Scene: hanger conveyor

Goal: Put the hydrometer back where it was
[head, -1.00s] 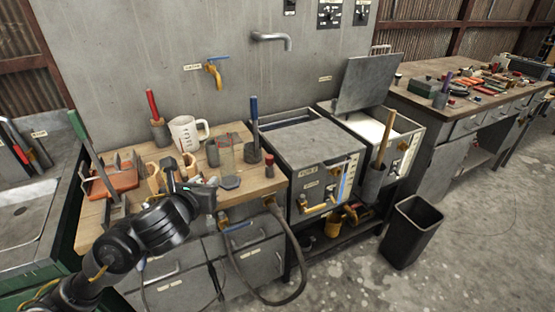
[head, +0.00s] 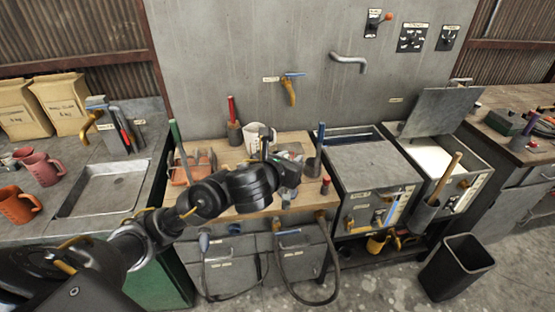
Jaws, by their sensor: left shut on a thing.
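My left gripper (head: 276,148) is over the wooden bench top (head: 237,211), in front of the white measuring jug. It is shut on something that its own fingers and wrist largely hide. I cannot make out a hydrometer clearly, in the grip or on the bench. A grey piece with a dark foot (head: 287,194), perhaps the base of the clear jar, shows just below the gripper, and the arm covers part of that area. The white jug (head: 252,137) stands behind the gripper. My right gripper is not in view.
A red-handled tool in a holder (head: 235,133), a green-handled rod (head: 176,143), an orange tray (head: 181,177) and a blue-handled tool (head: 319,139) crowd the bench. A grey tank unit (head: 368,168) stands to the right; a sink (head: 107,190) is at left.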

